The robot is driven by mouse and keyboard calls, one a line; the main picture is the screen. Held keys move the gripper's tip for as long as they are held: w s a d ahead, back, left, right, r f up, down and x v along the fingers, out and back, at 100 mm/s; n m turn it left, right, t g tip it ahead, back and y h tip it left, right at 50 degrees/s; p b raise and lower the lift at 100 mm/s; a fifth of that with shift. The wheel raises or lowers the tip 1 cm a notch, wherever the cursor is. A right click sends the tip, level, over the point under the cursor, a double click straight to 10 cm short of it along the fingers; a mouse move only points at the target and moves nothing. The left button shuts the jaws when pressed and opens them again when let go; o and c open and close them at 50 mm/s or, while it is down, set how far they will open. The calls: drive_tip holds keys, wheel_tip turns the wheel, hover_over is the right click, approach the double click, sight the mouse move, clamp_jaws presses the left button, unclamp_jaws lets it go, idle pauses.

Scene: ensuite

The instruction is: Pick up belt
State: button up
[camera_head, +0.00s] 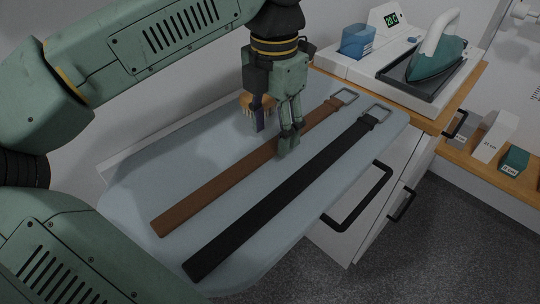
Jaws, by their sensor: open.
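Two belts lie side by side on a pale blue board (135,197). The brown belt (215,191) is on the left, with its buckle (346,96) at the far end. The black belt (275,206) is on the right, with its buckle (377,112) at the far end. My gripper (272,139) points down over the brown belt, near its middle. I cannot tell whether the fingertips touch the belt or the board.
A brush (257,103) with a wooden top stands behind my gripper. A green iron (437,59) rests on a white station at the back right, on a wooden-topped cabinet (441,116). Small boxes (494,136) stand on a shelf at right.

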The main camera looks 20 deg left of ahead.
wheel_tip(320, 180, down, 2)
drive_tip(key=shift+f+b, duration=0.15)
drive_tip(key=shift+b, duration=0.15)
drive_tip(key=shift+c, duration=0.5)
clamp_jaws()
